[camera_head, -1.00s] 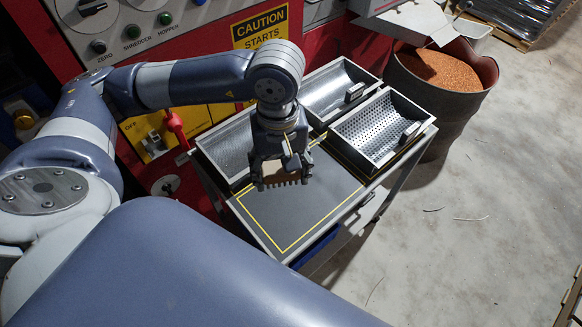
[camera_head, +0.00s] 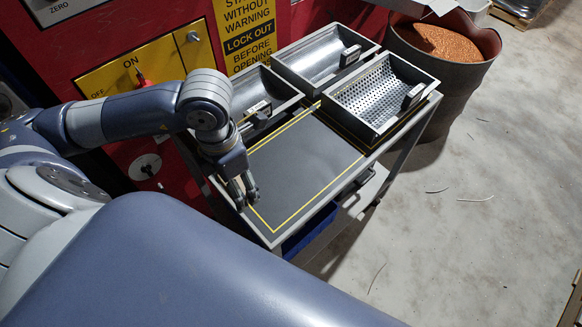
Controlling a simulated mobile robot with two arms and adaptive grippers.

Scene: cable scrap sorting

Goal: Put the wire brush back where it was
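My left gripper (camera_head: 243,191) points down at the left edge of the cart's dark top (camera_head: 300,165), near the yellow outline's front left corner. Its fingers look close together, and I cannot tell whether they hold anything. The wire brush does not show; it may be hidden behind the gripper or arm. My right gripper is out of view.
Three metal trays stand at the back of the cart: a left one (camera_head: 285,88), a middle one (camera_head: 293,58) and a perforated one (camera_head: 350,112). A drum of copper granules (camera_head: 455,75) stands to the right. The marked cart top is mostly clear.

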